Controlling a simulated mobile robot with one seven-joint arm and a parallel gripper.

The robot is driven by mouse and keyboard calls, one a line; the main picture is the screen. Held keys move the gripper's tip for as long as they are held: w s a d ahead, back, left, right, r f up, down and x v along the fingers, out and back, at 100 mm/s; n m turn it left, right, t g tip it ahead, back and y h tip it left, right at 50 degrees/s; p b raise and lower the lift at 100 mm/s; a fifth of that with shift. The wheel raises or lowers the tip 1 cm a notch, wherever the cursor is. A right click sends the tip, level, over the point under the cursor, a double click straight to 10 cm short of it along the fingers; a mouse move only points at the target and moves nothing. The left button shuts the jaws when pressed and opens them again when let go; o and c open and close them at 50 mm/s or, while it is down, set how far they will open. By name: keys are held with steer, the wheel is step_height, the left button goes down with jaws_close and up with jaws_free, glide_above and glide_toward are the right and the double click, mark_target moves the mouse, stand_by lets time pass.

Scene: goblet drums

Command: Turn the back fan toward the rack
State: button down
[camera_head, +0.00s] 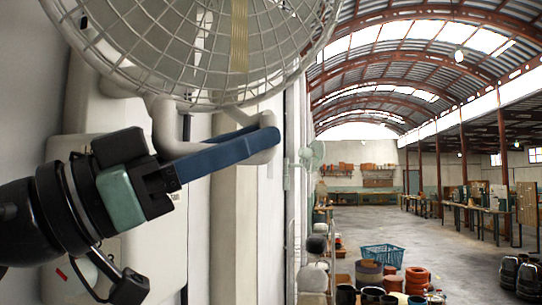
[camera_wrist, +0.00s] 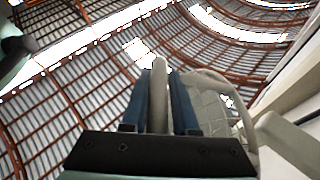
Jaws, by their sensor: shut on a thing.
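A large cream fan (camera_head: 200,45) with a round wire cage and a yellowish strip hangs on the wall at the upper left, close to me. Its cage also shows in the wrist view (camera_wrist: 212,112). A cream bar (camera_wrist: 159,105) of the fan stands between the blue fingers of my gripper (camera_wrist: 160,85). In the head view my gripper (camera_head: 255,139) reaches in from the left, just below the cage, shut on that bar, whose rounded end (camera_head: 267,148) shows at the fingertips. A smaller pale green fan (camera_head: 313,155) is further along the wall.
Pots and drums (camera_head: 415,280) and a teal crate (camera_head: 381,256) stand on the floor. Benches (camera_head: 480,212) line the right side. The middle floor is clear. The wall is close on my left.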

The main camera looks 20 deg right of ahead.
mark_target(180, 150)
steer(key=shift+s+a+m+g+p, duration=0.25)
steer(key=shift+a+m+g, duration=0.55)
steer(key=shift+g, duration=0.5)
steer(key=shift+s+a+m+g+p, duration=0.1)
steer(key=shift+s+a+m+g, duration=0.3)
steer(key=shift+a+g, duration=0.75)
steer(key=shift+w+d, duration=0.1)
steer(key=shift+d, duration=0.1)
steer(key=shift+f, duration=0.1)
steer(key=c, duration=1)
jaws_free()
steer(key=shift+o, duration=1.2)
steer(key=shift+d, duration=0.15)
steer(key=b+v, duration=0.2)
steer(key=v, duration=0.5)
steer(key=shift+a+f+b, duration=0.1)
steer(key=shift+a+b, duration=0.15)
steer(key=shift+b, duration=0.05)
